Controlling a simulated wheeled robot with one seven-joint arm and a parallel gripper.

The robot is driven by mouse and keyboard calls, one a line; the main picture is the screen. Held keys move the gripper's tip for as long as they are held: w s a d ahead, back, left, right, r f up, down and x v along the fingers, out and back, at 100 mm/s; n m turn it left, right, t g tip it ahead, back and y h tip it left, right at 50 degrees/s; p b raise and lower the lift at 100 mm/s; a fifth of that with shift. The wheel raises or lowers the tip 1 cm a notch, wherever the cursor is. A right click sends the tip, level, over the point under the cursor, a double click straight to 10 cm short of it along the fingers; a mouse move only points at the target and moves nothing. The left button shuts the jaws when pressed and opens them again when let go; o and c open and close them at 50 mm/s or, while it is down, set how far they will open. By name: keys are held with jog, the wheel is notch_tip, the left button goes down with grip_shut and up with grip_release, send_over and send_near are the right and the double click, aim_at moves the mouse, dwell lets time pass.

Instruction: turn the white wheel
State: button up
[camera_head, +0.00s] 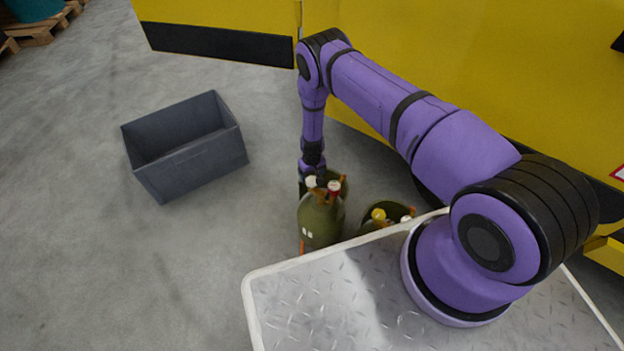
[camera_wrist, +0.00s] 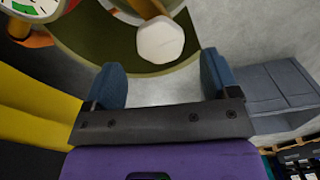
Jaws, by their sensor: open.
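The white wheel (camera_head: 311,181) sits on top of an olive-green cylinder (camera_head: 320,222) beside my platform. In the wrist view the white wheel (camera_wrist: 160,40) is a pale, many-sided knob on a brass-coloured stem, above the cylinder's green top (camera_wrist: 95,40). My gripper (camera_head: 312,168) points down just above the wheel in the head view. In the wrist view my gripper (camera_wrist: 160,62) is open, with one blue finger on each side and nothing between them. The wheel lies just beyond the fingertips, roughly centred across the gap. I see no contact.
A red wheel (camera_head: 334,187) is close to the right of the white one. A yellow wheel (camera_head: 379,214) and another pale knob (camera_head: 406,218) stand further right. A gauge (camera_wrist: 35,8) shows in the wrist view. A grey bin (camera_head: 185,148) stands left; a yellow body (camera_head: 440,50) rises behind.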

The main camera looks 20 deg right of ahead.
aim_at(312, 180)
jog(key=shift+f, duration=1.95)
jog(key=c, duration=0.9)
